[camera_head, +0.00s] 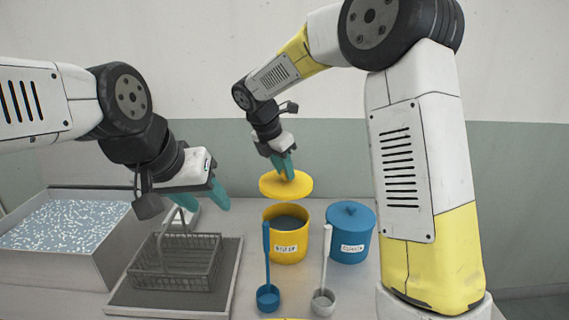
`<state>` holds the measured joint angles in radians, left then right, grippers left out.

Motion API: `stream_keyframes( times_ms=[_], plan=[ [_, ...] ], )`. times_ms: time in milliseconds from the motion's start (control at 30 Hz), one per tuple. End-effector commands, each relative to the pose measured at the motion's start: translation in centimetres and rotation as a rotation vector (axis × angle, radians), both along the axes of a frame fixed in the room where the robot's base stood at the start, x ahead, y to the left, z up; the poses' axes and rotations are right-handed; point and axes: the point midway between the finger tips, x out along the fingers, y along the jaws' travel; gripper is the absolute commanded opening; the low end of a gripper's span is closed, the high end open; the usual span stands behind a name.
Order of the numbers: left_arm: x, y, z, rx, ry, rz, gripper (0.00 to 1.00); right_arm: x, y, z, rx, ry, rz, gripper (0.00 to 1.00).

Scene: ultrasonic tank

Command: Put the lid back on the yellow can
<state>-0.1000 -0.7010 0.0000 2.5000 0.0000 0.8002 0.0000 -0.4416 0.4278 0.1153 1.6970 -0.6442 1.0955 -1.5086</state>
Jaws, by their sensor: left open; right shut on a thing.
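The yellow can (285,246) stands upright on the table with its top open and a dark bluish content inside. A white label is on its front. The round yellow lid (272,185) hangs level above the can's mouth, with a gap between them. My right gripper (287,172) is shut on the lid from above; its fingers hide the part it grips. My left gripper (215,201) is open and empty, above the wire basket at the left, apart from the can.
A blue lidded can (351,246) stands close to the right of the yellow can. A blue ladle (268,296) and a white ladle (323,301) stand in front. A wire basket (190,277) sits on a tray (165,308) beside the tank (60,277) at the left.

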Motion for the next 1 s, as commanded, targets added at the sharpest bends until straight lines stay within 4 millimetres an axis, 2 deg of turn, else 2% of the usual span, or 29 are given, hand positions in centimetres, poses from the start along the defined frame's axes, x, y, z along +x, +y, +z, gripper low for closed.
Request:
stream_keyframes(
  times_ms=[300, 633, 1000],
  plan=[
    [0.0, 0.0, 0.0, 0.0, 0.001, 0.0, 0.48, 0.0, 0.0, -4.2, -0.003, 0.003, 0.0, 0.0],
    [0.0, 0.0, 0.0, 0.0, 0.001, 0.0, 0.48, 0.0, -0.1, -6.3, -0.003, 0.002, 0.0, 0.0],
    [0.0, 0.0, 0.0, 0.0, 0.001, 0.0, 0.48, 0.0, -0.1, -9.8, -0.003, 0.001, -0.001, 0.0]
  ],
)
